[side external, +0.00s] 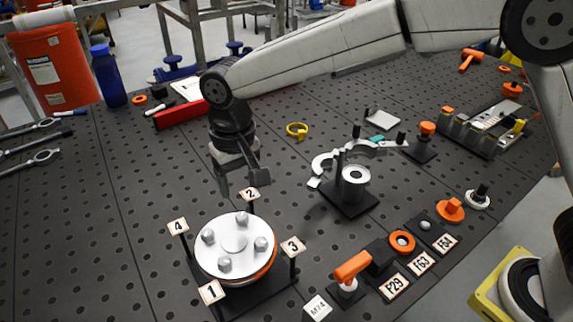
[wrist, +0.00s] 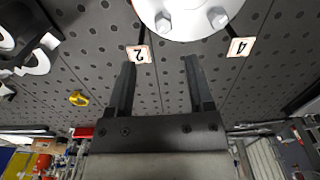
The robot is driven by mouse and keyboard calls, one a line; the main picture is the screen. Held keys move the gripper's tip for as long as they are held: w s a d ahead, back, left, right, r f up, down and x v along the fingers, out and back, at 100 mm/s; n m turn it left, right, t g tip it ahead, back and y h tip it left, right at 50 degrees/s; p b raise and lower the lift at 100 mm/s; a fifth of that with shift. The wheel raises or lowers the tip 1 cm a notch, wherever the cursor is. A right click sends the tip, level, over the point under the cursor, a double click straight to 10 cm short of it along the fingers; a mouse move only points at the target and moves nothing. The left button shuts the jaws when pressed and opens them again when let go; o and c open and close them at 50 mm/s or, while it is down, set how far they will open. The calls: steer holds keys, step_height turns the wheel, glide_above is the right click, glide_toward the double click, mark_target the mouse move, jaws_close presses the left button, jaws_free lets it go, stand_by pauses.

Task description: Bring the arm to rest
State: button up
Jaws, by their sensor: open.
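My gripper (side external: 238,184) hangs from the arm above the perforated dark table (side external: 110,210), behind the round silver flange (side external: 235,236). In the wrist view my gripper (wrist: 160,80) has its two fingers spread, with nothing between them but table. The flange has several bolts on top and an orange edge below, and sits on a black stand with number tags around it. In the wrist view the flange (wrist: 190,12) shows at the top edge, beyond the fingertips and apart from them. Tag 2 (wrist: 138,54) and tag 4 (wrist: 240,46) stand near it.
A black stand with a metal cup (side external: 355,175) and a white curved clamp stands right of the gripper. An orange-handled tool (side external: 352,267) and labelled parts line the front right. The left table is mostly clear.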

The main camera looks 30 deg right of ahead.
steer(key=s+d+f+t, duration=0.1)
steer(key=s+d, duration=0.3)
steer(key=d, duration=0.5)
steer(key=s+d+f, duration=0.3)
steer(key=s+d, duration=0.2)
steer(key=d, duration=0.5)
steer(key=s+d+f+t, duration=0.1)
steer(key=s+d+f, duration=0.2)
steer(key=d, duration=0.7)
steer(key=shift+s+t, duration=0.3)
steer(key=shift+s, duration=0.95)
steer(key=shift+w, duration=0.1)
